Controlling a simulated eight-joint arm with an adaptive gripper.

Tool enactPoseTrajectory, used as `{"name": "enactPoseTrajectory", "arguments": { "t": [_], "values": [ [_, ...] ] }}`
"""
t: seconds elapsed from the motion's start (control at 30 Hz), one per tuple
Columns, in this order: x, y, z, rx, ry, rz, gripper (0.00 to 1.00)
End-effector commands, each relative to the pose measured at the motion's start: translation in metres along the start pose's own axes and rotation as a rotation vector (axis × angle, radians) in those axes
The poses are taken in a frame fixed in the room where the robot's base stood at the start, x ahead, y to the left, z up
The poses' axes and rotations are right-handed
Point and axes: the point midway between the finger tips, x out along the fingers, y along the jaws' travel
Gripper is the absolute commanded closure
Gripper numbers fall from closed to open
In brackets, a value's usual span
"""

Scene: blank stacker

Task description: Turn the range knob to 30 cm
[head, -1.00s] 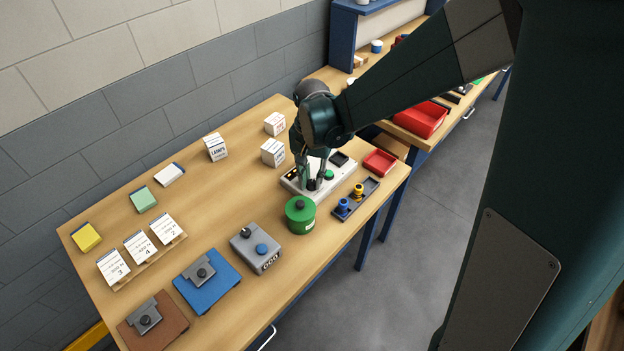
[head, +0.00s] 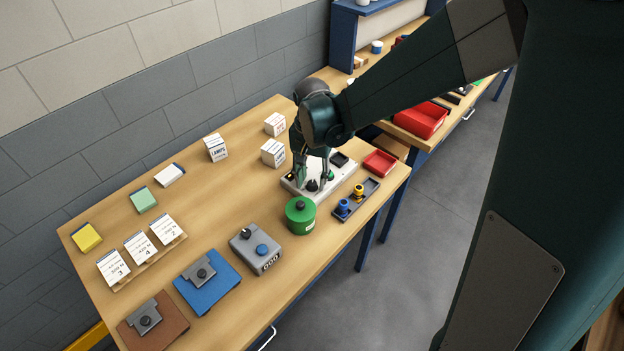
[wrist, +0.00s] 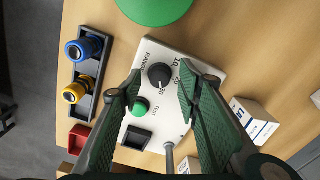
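The range knob (wrist: 159,75) is black and round, on a light panel box (wrist: 150,48) marked RANGE, with 10, 20 and 30 printed beside the knob. A pale mark on the knob seems to face the 30 side, but it is too small to be sure. My gripper (wrist: 161,70) is open, one finger on each side of the knob, with gaps showing on both sides. In the head view my gripper (head: 312,181) stands over the box (head: 345,175), its fingers spread around the knob.
A green test button (wrist: 140,107) and a dark window (wrist: 135,138) are on the same panel. A green round container (head: 300,216) stands close in front. A tray (head: 368,187) with blue and yellow pieces, a red bin (head: 380,162) and white boxes (head: 273,153) are nearby.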

Motion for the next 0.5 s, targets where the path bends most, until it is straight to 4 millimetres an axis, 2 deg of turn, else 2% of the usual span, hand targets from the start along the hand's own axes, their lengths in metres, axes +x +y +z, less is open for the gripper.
{"name": "enactPoseTrajectory", "arguments": {
  "t": [0.27, 0.5],
  "values": [
    [-0.022, 0.000, 0.000, 0.000, 0.000, 0.000, 0.66],
    [-0.055, 0.000, 0.000, 0.000, 0.000, 0.000, 0.66]
  ]
}}
